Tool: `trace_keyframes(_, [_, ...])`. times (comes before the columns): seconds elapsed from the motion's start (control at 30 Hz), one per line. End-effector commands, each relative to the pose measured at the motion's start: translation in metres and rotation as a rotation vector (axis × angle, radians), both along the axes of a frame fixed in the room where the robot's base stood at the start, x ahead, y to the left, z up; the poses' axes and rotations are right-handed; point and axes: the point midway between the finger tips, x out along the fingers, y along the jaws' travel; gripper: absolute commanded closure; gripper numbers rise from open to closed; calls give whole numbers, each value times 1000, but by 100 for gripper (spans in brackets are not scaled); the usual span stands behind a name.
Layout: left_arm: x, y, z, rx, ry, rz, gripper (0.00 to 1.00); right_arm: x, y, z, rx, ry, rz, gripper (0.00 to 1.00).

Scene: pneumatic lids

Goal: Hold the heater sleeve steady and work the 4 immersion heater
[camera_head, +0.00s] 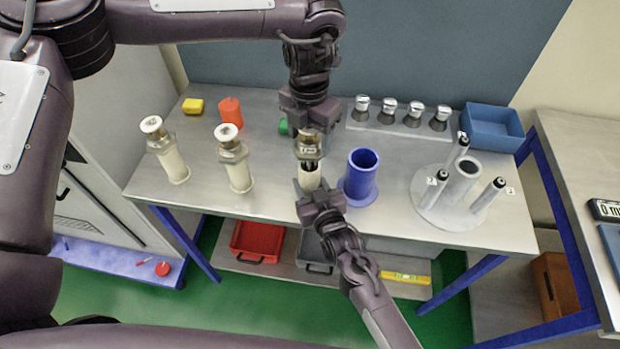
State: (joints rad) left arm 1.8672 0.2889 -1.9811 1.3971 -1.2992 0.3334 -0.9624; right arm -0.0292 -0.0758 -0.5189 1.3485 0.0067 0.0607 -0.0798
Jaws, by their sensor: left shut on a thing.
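Three cream cylinders with metal heads stand on the steel bench. The left one (172,160) and the second one (238,170) are free of my grippers. The third one's metal head (309,147) has a small tag, and its cream body (309,180) shows below. My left gripper (306,128) comes down from behind and is shut at this head; its fingertips are partly hidden. My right gripper (313,186) is at the front of the cream body, and its finger gap is unclear. I cannot tell which part is the heater sleeve. A hollow blue flanged cylinder (360,172) stands just right.
A round grey stand (432,205) with tagged posts and a central tube is at right. Several metal-topped pieces (388,108) line the back, beside a blue bin (494,126). A green piece (283,127) is partly hidden.

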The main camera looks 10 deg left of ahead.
Motion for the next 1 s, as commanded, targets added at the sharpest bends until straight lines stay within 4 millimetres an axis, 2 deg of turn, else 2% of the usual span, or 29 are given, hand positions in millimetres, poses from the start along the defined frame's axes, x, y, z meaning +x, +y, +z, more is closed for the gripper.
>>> trace_keyframes(0.03, [0, 0, 2, -1, -2, 0, 59, -1, -2, -5, -6, 9, -1, 76])
trace_keyframes(1.0, [0, 0, 31, -1, -2, 0, 59, -1, -1, -5, -6, 8, -1, 76])
